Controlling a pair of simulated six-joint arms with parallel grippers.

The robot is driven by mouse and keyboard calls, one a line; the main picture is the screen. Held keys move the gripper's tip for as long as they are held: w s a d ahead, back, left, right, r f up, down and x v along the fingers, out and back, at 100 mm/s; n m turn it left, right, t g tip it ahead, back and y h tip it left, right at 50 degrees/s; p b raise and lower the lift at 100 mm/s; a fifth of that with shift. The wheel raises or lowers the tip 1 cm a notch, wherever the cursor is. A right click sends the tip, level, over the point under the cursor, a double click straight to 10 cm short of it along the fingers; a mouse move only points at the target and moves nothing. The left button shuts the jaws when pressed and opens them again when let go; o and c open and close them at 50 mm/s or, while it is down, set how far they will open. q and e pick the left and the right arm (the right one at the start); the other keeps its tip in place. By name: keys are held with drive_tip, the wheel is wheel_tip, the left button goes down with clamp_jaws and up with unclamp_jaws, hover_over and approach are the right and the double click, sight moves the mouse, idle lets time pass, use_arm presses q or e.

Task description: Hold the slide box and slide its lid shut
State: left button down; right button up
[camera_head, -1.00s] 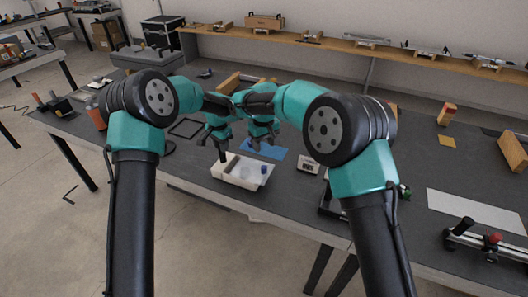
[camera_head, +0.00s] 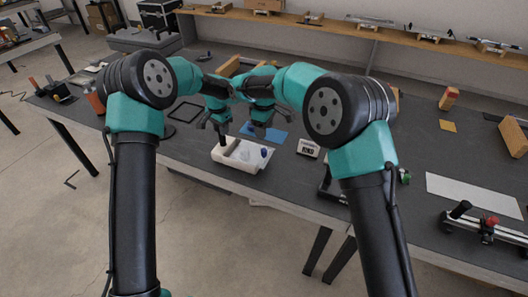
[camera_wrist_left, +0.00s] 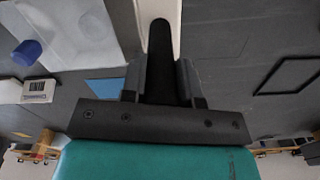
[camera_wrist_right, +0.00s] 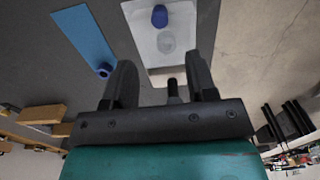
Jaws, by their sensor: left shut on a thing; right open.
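The white slide box (camera_head: 231,164) stands near the table's front edge. Its pale, see-through lid (camera_head: 253,158) with a blue knob (camera_head: 263,153) lies at the right part of the box. In the left wrist view the lid (camera_wrist_left: 75,30) and knob (camera_wrist_left: 26,53) show at upper left. My left gripper (camera_head: 222,141) is shut on the box's white wall (camera_wrist_left: 160,10) at the left end; its fingers hide part of it. My right gripper (camera_head: 259,134) is open and empty behind the box, apart from the lid. The right wrist view shows the lid (camera_wrist_right: 166,42) beyond its fingers.
A blue strip (camera_wrist_right: 82,32) lies behind the box. A small white labelled block (camera_head: 308,147) stands to the right. A black frame (camera_head: 186,112) lies at left. Dark clamp hardware (camera_head: 328,186) stands at right near the edge. Table around the box is mostly clear.

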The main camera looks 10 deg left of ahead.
sight(264, 150)
wheel_tip(264, 150, down, 12)
idle(0.7)
drive_tip(key=shift+c, duration=0.4)
clamp_jaws()
